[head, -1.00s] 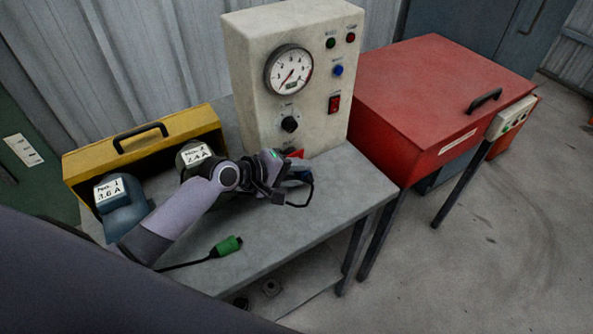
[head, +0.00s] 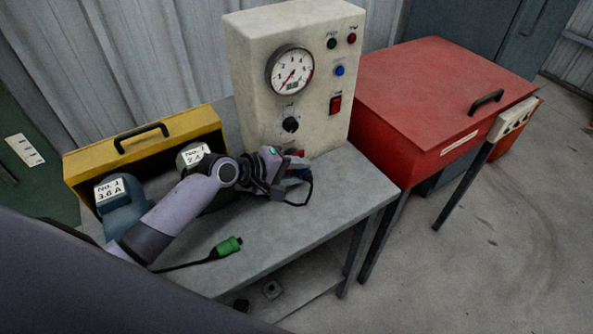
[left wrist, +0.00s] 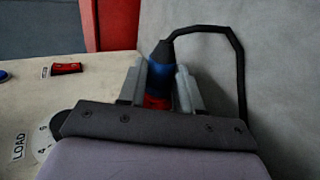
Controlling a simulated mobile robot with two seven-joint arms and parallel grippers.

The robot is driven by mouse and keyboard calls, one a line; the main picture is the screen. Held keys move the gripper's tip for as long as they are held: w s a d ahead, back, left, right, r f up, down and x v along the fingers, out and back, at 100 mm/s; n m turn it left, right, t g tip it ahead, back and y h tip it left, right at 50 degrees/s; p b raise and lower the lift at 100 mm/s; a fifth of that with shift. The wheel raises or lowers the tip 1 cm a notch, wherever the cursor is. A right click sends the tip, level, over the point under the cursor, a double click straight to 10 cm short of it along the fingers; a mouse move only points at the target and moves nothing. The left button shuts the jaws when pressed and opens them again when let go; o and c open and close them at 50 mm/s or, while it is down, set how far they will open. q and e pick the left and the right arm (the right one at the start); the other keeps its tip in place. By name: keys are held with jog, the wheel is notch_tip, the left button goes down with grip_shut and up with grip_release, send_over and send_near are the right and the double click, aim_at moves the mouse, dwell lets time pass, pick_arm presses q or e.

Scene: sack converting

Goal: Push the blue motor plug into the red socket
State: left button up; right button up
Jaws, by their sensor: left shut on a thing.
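My left gripper (left wrist: 161,88) is shut on the blue motor plug (left wrist: 159,62), with a finger on each side of it in the left wrist view. A black cable loops from the plug's back end. The red socket (left wrist: 156,102) shows between the fingers, right at the plug's front end; how deep the plug sits in it I cannot tell. In the head view my left gripper (head: 288,172) is low at the front of the cream test panel, and a bit of the red socket (head: 296,153) shows above it. The plug is mostly hidden there. My right gripper is not in view.
The cream panel (head: 260,100) with gauge and switches stands on the grey bench (head: 340,190). A green plug (head: 230,246) on a cable lies near the front edge. A yellow case (head: 85,165) with two labelled motors is at left, a red cabinet (head: 440,85) at right.

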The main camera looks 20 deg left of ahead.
pick_arm(q)
jog(key=shift+a, duration=0.1)
dwell(0.3)
jog(key=shift+s+d, duration=0.25)
jog(key=shift+d, duration=0.05)
jog(key=shift+w+a, duration=0.25)
jog(key=shift+a, duration=0.05)
dwell(2.2)
jog(key=shift+s+d, duration=0.25)
jog(key=shift+d, duration=0.05)
jog(key=shift+d, duration=0.1)
